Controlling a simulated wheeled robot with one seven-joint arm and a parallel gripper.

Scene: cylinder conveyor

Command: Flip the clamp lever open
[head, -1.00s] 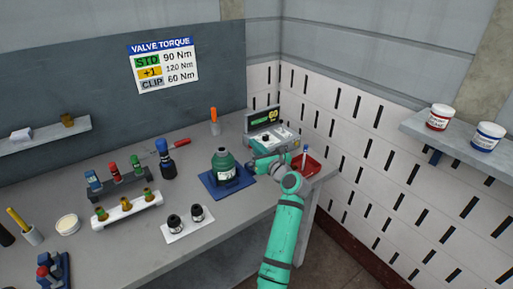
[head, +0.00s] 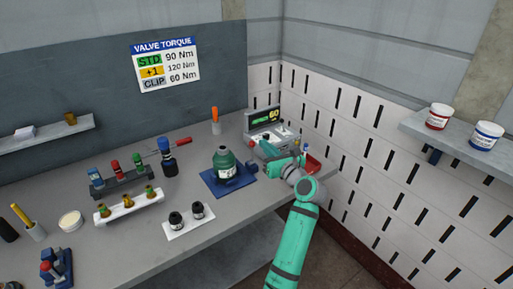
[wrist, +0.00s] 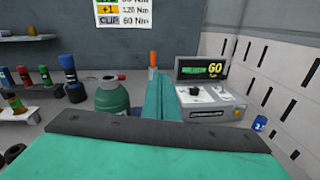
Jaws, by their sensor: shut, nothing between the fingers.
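A dark green bottle-shaped cylinder (head: 223,165) with a pale label stands upright on a blue base (head: 214,190) on the bench; it also shows in the wrist view (wrist: 107,92). A small dark blue part (head: 251,168) sits at the base's right side. It may be the clamp; I cannot make out its lever or how it is set. My teal gripper (head: 265,147) is to the right of and beyond the cylinder, in front of the tester box, apart from the cylinder. In the wrist view its fingers (wrist: 160,98) are together and empty, between the cylinder and the box.
The grey tester box (head: 263,121) with a lit display stands at the bench's back right corner. A red tray (head: 313,164) is partly hidden behind my arm. A white plate with two black pieces (head: 188,222) lies in front. A screwdriver (head: 215,122) stands behind.

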